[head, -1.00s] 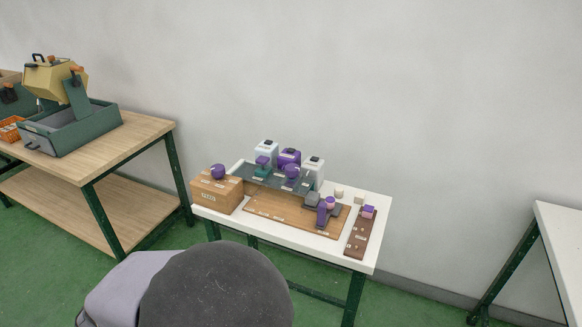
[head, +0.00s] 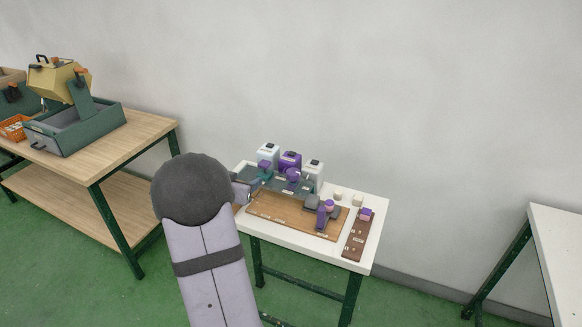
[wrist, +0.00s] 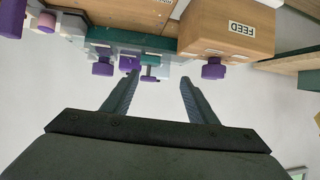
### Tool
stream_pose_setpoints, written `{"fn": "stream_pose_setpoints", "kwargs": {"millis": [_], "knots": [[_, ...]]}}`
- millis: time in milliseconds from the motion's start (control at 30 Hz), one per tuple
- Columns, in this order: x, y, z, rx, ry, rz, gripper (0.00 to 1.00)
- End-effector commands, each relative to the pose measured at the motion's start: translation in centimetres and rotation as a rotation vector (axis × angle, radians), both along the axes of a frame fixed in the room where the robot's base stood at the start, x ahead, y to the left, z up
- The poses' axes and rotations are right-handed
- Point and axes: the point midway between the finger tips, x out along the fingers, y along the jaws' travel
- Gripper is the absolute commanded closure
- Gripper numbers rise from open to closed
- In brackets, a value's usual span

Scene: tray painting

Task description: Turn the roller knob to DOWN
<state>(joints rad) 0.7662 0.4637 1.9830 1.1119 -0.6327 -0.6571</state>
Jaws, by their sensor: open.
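Several purple knobs are in view, and I cannot read which one is the roller knob or where DOWN is marked. One purple knob (head: 292,174) sits at the dark panel on the white table. Another purple knob (wrist: 213,70) is on the wooden FEED box (wrist: 240,27), upside down in the wrist view; my arm hides that box in the head view. A third purple knob (wrist: 103,67) shows left of the fingers. My gripper (wrist: 158,76) is open and empty, with a teal piece (wrist: 150,60) beyond its tips. It is at the table's left end in the head view (head: 241,190).
The white table (head: 312,250) also holds a brown board (head: 270,207) with a purple lever, and a dark brown strip (head: 355,240) with a purple block at right. Light and purple containers (head: 312,170) stand at the back. A wooden bench (head: 140,140) is at left.

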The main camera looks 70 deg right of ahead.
Motion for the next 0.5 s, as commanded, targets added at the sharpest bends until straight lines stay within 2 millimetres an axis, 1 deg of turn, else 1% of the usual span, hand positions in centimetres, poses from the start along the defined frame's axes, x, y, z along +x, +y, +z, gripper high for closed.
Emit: {"fn": "stream_pose_setpoints", "kwargs": {"millis": [33, 100, 200, 300, 500], "knots": [[-2.6, -1.9, 0.4, -0.022, 0.015, -0.087, 0.47], [-5.4, -3.5, 0.7, -0.047, 0.034, -0.179, 0.47], [-8.1, -4.7, 0.9, -0.067, 0.055, -0.266, 0.47], [-9.3, -5.1, 1.0, -0.075, 0.064, -0.304, 0.47], [-9.5, -5.5, 0.9, -0.077, 0.065, -0.311, 0.47]]}}
